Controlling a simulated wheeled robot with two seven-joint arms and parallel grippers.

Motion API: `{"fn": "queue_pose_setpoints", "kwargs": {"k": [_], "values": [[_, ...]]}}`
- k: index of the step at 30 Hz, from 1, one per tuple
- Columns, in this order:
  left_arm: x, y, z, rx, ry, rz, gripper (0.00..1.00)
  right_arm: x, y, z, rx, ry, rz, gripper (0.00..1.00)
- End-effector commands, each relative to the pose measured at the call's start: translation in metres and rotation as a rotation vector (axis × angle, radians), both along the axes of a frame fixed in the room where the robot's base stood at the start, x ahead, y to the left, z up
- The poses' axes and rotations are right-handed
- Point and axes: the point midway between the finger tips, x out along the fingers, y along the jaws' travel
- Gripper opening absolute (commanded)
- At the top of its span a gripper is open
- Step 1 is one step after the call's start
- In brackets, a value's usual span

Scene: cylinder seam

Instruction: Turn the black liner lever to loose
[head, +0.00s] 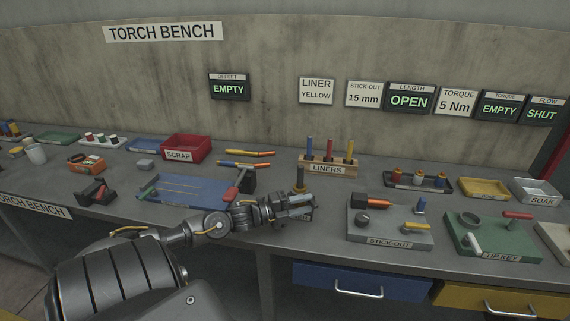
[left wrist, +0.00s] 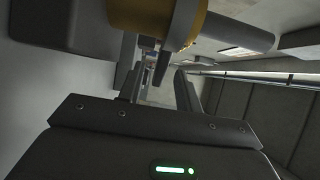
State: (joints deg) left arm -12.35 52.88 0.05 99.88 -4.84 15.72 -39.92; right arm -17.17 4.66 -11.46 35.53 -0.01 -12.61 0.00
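My left gripper (head: 308,204) is in the middle of the bench, beside a small upright brass-and-dark post (head: 299,181). In the left wrist view the gripper's two fingers (left wrist: 160,90) stand apart, with a gap between them. A yellow collar with a grey cylinder (left wrist: 188,20) is just beyond the fingertips. A dark tapered piece (left wrist: 163,64) hangs from it towards the gap; it may be the black liner lever, but I cannot tell for sure. I cannot tell whether a finger touches it. My right gripper is not in view.
The grey STICK-OUT fixture (head: 390,226) and green TIP KEY fixture (head: 490,238) are to the right. A red SCRAP bin (head: 187,148) is at the back left.

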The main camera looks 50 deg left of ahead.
Motion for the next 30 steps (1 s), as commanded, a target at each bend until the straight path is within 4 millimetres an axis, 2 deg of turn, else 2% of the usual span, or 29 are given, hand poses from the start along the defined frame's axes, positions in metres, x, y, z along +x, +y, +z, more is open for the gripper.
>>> {"fn": "queue_pose_setpoints", "kwargs": {"k": [6, 13, 19, 28, 30], "values": [[-0.036, 0.015, -0.004, 0.001, 0.004, 0.001, 0.35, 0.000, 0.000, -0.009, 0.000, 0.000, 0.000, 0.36], [-0.063, 0.027, -0.002, -0.001, 0.003, 0.002, 0.35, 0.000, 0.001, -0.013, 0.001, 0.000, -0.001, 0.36], [-0.072, 0.031, 0.000, 0.000, 0.000, 0.000, 0.35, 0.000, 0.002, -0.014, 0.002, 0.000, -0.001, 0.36], [-0.073, 0.031, 0.000, 0.000, -0.001, 0.000, 0.35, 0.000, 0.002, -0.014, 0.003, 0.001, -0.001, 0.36], [-0.073, 0.031, 0.000, -0.001, 0.000, 0.001, 0.25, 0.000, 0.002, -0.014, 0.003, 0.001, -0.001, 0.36]]}}
